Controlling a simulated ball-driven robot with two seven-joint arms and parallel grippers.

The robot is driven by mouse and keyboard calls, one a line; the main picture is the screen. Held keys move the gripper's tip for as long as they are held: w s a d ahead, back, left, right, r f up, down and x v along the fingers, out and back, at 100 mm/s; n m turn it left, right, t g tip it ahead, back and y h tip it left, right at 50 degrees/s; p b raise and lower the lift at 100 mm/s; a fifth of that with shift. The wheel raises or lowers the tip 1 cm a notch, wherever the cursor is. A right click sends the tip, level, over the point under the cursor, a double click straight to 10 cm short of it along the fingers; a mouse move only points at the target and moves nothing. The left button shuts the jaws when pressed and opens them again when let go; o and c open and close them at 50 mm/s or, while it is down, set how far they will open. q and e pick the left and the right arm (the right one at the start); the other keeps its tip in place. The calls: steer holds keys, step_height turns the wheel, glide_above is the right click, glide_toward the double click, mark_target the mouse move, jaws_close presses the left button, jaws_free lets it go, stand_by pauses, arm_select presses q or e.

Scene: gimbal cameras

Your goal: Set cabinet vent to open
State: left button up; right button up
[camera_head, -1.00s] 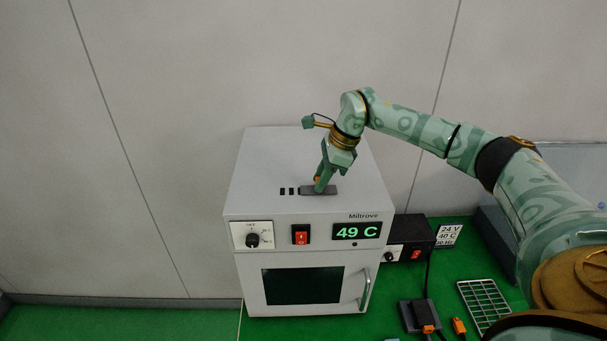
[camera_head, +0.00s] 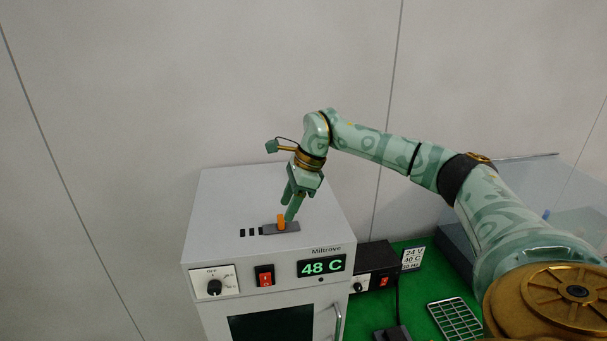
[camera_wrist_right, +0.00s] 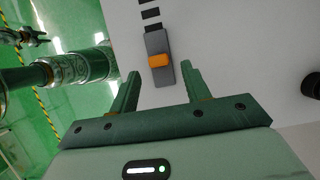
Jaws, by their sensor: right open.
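The cabinet (camera_head: 225,197) is a light grey box with a flat top. Its vent has several dark slots (camera_head: 250,232) in a row, and a dark grey slider plate (camera_head: 291,227) lies to their right. An orange knob (camera_head: 281,222) stands on the plate; it also shows in the wrist view (camera_wrist_right: 159,61), with the plate (camera_wrist_right: 156,42) and slots (camera_wrist_right: 150,14). My right gripper (camera_head: 289,213) is open just above the knob, empty. In the wrist view its fingers (camera_wrist_right: 160,72) are on either side of the knob, apart from it.
The cabinet front has a dial (camera_head: 214,287), a red switch (camera_head: 265,279) and a display (camera_head: 321,267) reading 48 C. A black power box (camera_head: 376,264) and a wire rack (camera_head: 455,319) are at the right. The cabinet top around the vent is clear.

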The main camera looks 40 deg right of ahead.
steer(key=v, duration=1.3)
steer(key=shift+s+d, duration=0.2)
steer(key=shift+f, duration=0.15)
